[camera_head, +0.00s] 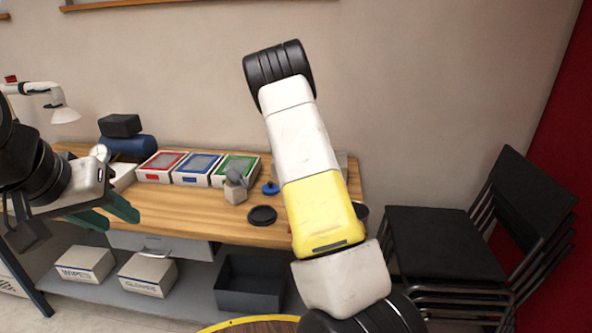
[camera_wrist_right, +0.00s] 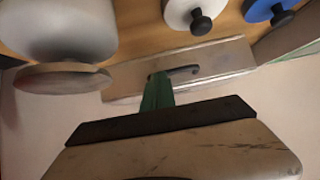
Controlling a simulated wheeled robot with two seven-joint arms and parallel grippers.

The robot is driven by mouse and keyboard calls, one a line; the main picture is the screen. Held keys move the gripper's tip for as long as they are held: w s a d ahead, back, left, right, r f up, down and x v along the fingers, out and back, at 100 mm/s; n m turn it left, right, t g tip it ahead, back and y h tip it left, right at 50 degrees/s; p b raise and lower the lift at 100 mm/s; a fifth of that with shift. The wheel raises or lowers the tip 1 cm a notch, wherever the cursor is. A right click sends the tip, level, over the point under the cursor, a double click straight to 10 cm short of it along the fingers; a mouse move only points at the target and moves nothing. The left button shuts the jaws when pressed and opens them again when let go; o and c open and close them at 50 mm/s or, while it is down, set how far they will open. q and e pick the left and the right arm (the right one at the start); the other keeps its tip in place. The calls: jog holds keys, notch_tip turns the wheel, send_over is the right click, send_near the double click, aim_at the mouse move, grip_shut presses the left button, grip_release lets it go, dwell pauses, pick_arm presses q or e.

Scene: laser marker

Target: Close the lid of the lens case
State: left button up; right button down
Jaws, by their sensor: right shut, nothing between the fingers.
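A flat grey metal panel with a black handle (camera_wrist_right: 215,62) lies across the right wrist view; it looks like the lens case's lid, but I cannot tell its angle. In the head view a grey edge (camera_head: 341,160) shows at the table's back, mostly hidden behind my right arm. My right gripper (camera_wrist_right: 158,92) is shut and empty, its green fingertips in front of the panel, close to the handle's end; contact is unclear. In the head view it is hidden. My left gripper (camera_head: 116,213) is open and empty at the table's left front.
Three trays, red (camera_head: 162,167), blue (camera_head: 198,168) and green (camera_head: 236,170), stand on the wooden table. A blue knobbed lid (camera_head: 270,187) and a black disc (camera_head: 262,215) lie right of them. In the wrist view a white knobbed disc (camera_wrist_right: 192,14) is near the panel.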

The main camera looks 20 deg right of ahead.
jog(key=shift+s+a+f+g, duration=0.15)
jog(key=shift+s+f, duration=0.15)
jog(key=shift+f, duration=0.25)
jog(key=shift+s+a+f+g, duration=0.15)
jog(key=shift+s+f, duration=0.15)
jog(key=shift+f, duration=0.2)
jog(key=s+a+r+y, duration=0.4)
jog(key=s+a+r, duration=0.6)
jog(key=s+r, duration=0.35)
jog(key=s+a+r+n+g+y, duration=0.1)
jog(key=s+a+r+n, duration=0.1)
jog(key=s, duration=0.6)
jog(key=s+a+r+n+g+y, duration=0.1)
jog(key=s+a+r+n, duration=0.1)
jog(key=s+a+r, duration=0.3)
jog(key=s+a+r+n+g, duration=0.1)
jog(key=s+a+r, duration=0.3)
jog(key=s, duration=0.9)
jog(key=shift+s+r+n+y, duration=0.2)
jog(key=shift+r+n+y, duration=0.2)
jog(key=shift+r, duration=0.25)
